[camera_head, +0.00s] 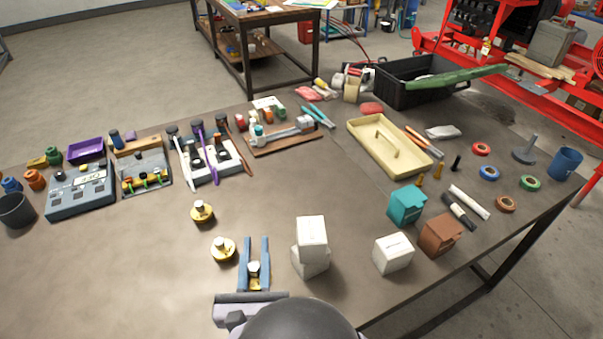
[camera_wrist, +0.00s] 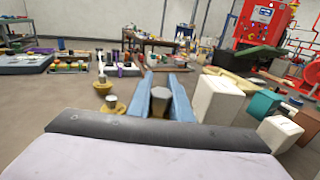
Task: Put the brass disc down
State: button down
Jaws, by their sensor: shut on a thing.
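My gripper (camera_head: 255,242) is low over the front of the table, its two blue fingers pointing away. It is shut on a brass disc (camera_head: 253,283) with a grey knob, which sits between the fingers. In the wrist view the knob (camera_wrist: 160,103) shows between the fingers (camera_wrist: 163,80), and most of the disc is hidden. I cannot tell whether the disc touches the table. Two similar brass discs stand upright on the table to the left: a near one (camera_head: 222,254) close to the left finger, and a farther one (camera_head: 202,214).
Stacked white boxes (camera_head: 312,238) stand close to the right of my gripper. Another white box (camera_head: 393,254), a teal box (camera_head: 406,205) and a brown box (camera_head: 441,235) are farther right. A cream tray (camera_head: 372,152) lies behind.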

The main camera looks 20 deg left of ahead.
jog(key=w+d+r+m+h+p, duration=0.1)
jog(key=w+d+r+p, duration=0.1)
jog(key=d, duration=0.1)
jog(key=w+d+r+m+t+h+p, duration=0.1)
jog(key=w+d+r+h+p, duration=0.1)
jog(key=d+p, duration=0.1)
jog(key=w+d+r+m+h+p, duration=0.1)
jog(key=d+r+h+p, duration=0.1)
jog(key=d, duration=0.3)
jog(key=shift+w+d+r+p, duration=0.15)
jog(key=shift+w+r+p, duration=0.05)
jog(key=shift+w+p, duration=0.25)
jog(key=w+d+f+m+h, duration=0.1)
jog(key=d+f+m+h, duration=0.1)
jog(key=d, duration=0.6)
jog(key=w+d+f+m+g+h+b, duration=0.1)
jog(key=w+d+f+m+h, duration=0.1)
jog(key=d+f+h, duration=0.3)
jog(key=w+d+f+m+h, duration=0.1)
jog(key=d+f+m+h, duration=0.2)
jog(key=d+f, duration=0.4)
jog(key=shift+w+d+f+g+h, duration=0.1)
jog(key=shift+w+d+g+h, duration=0.1)
jog(key=shift+d, duration=1)
jog(key=shift+w+d+f+g+h, duration=0.1)
jog(key=shift+w+d+g, duration=0.1)
jog(key=shift+d, duration=0.95)
jog(key=shift+s+d+f, duration=0.15)
jog(key=shift+d+f, duration=0.3)
jog(key=shift+f, duration=0.15)
